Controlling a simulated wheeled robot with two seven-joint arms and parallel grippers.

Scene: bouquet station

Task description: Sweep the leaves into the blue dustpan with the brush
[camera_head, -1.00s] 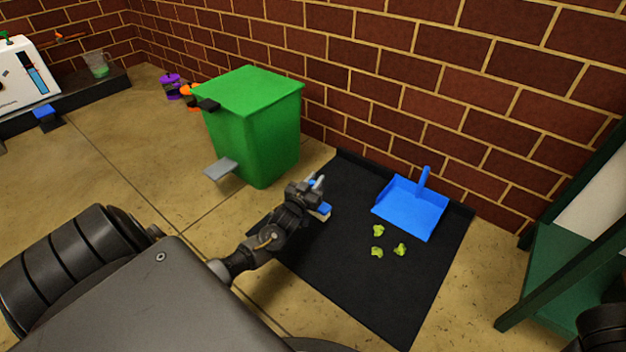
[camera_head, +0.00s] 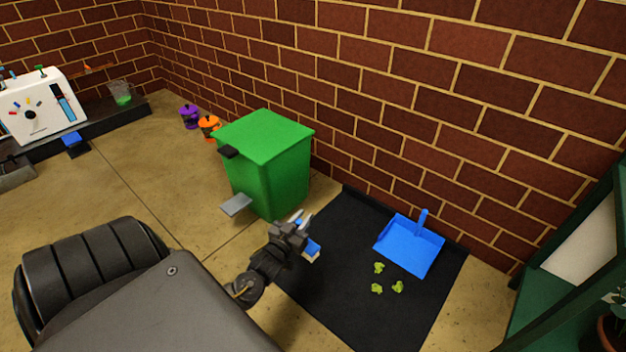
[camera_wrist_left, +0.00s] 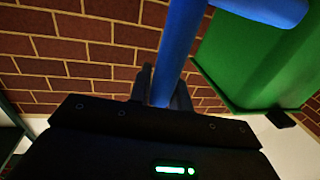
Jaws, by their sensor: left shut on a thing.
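My left gripper (camera_head: 300,222) is shut on the brush (camera_head: 312,249), whose blue back and pale bristles show just right of the gripper over the left part of the black mat. In the left wrist view the blue brush handle (camera_wrist_left: 181,45) runs up between the fingers. The blue dustpan (camera_head: 408,246) lies on the mat near the wall, its handle pointing up. Several small yellow-green leaves (camera_head: 378,288) lie on the mat in front of the dustpan, outside it. The brush is left of the leaves and apart from them. My right gripper is not in view.
The black mat (camera_head: 345,310) lies along the brick wall. A green pedal bin (camera_head: 270,170) stands left of it, close behind my left gripper; it also shows in the left wrist view (camera_wrist_left: 255,55). A green shelf frame (camera_head: 545,300) stands at right. Purple (camera_head: 189,117) and orange (camera_head: 209,127) containers stand by the wall.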

